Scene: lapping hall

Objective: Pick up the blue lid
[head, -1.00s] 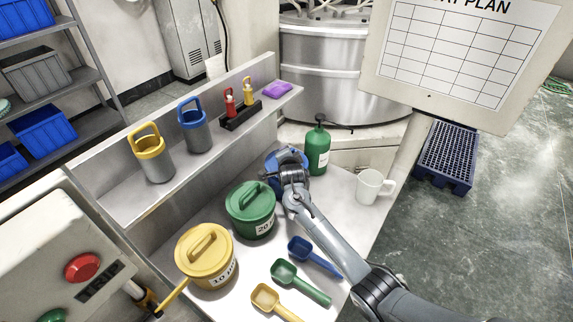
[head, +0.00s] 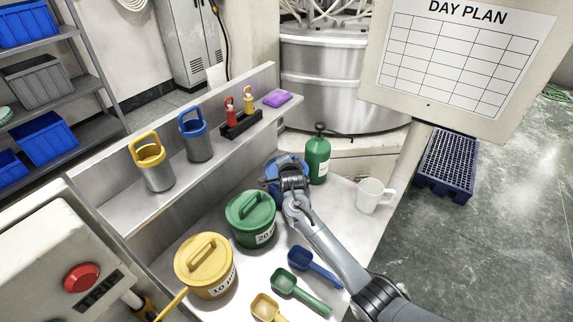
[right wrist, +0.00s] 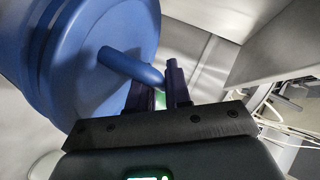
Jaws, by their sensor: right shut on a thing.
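The blue lid (right wrist: 85,45) tops a blue tub at the back of the work surface. In the head view the blue tub with its lid (head: 275,168) is mostly hidden behind my right gripper (head: 287,172). In the right wrist view the right gripper (right wrist: 164,88) has its fingers shut on the end of the lid's bar handle (right wrist: 132,68). The lid appears seated on the tub; a gap between them cannot be made out. My left gripper is not in view.
A green-lidded tub (head: 251,216) and a yellow-lidded tub (head: 206,264) stand in front of the blue one. A green bottle (head: 318,157) is close at the right, with a white mug (head: 374,195) beyond. Blue (head: 313,265), green (head: 300,290) and yellow scoops lie near the front. A raised shelf (head: 215,163) runs behind.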

